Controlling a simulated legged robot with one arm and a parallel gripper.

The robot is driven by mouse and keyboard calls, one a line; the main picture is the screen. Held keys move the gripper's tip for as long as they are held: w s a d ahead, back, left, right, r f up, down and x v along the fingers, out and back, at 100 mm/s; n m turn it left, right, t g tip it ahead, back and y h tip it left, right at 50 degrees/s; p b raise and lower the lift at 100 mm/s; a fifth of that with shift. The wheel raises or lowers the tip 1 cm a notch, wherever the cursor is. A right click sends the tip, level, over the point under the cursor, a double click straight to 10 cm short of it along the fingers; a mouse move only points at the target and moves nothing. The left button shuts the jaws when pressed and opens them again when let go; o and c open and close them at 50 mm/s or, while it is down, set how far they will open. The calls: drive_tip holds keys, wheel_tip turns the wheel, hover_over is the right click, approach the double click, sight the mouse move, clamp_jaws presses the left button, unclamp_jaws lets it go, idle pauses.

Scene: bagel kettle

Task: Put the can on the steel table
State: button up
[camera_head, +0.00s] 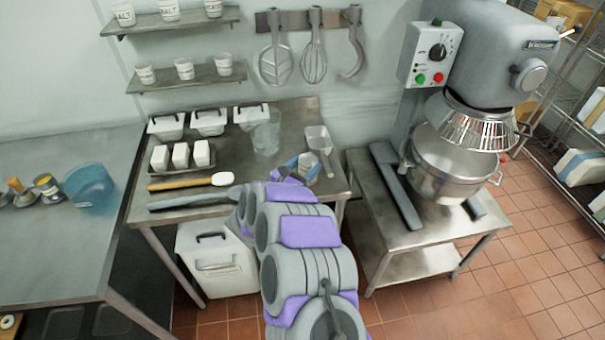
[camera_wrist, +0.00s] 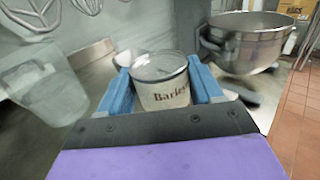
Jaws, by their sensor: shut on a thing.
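The can (camera_wrist: 165,92) has a "Barley" label and a grey metal lid, and stands about upright between my blue fingers in the wrist view. My gripper (camera_head: 303,167) is shut on it, one finger on each side. In the head view the can (camera_head: 306,161) is small and partly covered by the fingers. It is over the right part of the middle steel table (camera_head: 225,180); I cannot tell whether its base touches the top. Another steel table (camera_head: 60,255) stands at the left, and a lower one (camera_head: 385,235) at the right carries a mixer.
White bins (camera_head: 208,122), white blocks on a tray (camera_head: 180,156) and long utensils (camera_head: 190,183) take up the middle table. The mixer bowl (camera_wrist: 247,42) is to the right. The left table's front is clear.

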sight(303, 174)
drive_tip(key=shift+w+d, duration=0.15)
drive_tip(key=shift+w, duration=0.15)
drive_tip(key=shift+f, duration=0.3)
drive_tip(key=f, duration=0.3)
drive_tip(key=shift+a+b, duration=0.25)
drive_tip(key=shift+b, duration=0.15)
drive_tip(key=shift+a+r, duration=0.1)
drive_tip(key=shift+a, duration=0.05)
drive_tip(key=o, duration=1.2)
drive_tip(key=shift+d, duration=0.35)
drive_tip(key=shift+s+a, duration=0.35)
drive_tip(key=shift+a, duration=0.05)
drive_tip(key=v, duration=1.1)
drive_tip(key=shift+s+p, duration=0.1)
drive_tip(key=shift+p, duration=0.2)
